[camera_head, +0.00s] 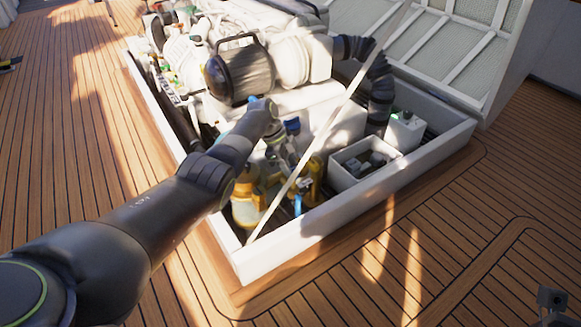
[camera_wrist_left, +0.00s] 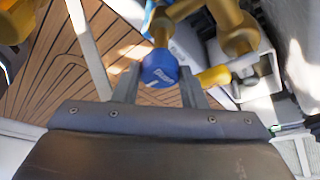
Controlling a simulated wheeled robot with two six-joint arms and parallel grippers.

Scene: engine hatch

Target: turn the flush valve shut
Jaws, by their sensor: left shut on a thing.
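The blue round valve knob (camera_wrist_left: 160,68) sits on a yellow pipe fitting in the left wrist view. My left gripper (camera_wrist_left: 159,88) has one finger on each side of the knob and is shut on it.
The white hatch coaming (camera_head: 300,235) surrounds the engine bay. A pale strut (camera_head: 325,130) slants across close to my gripper. A white open box (camera_head: 365,165), a black hose (camera_head: 380,90) and the engine (camera_head: 290,60) crowd the bay.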

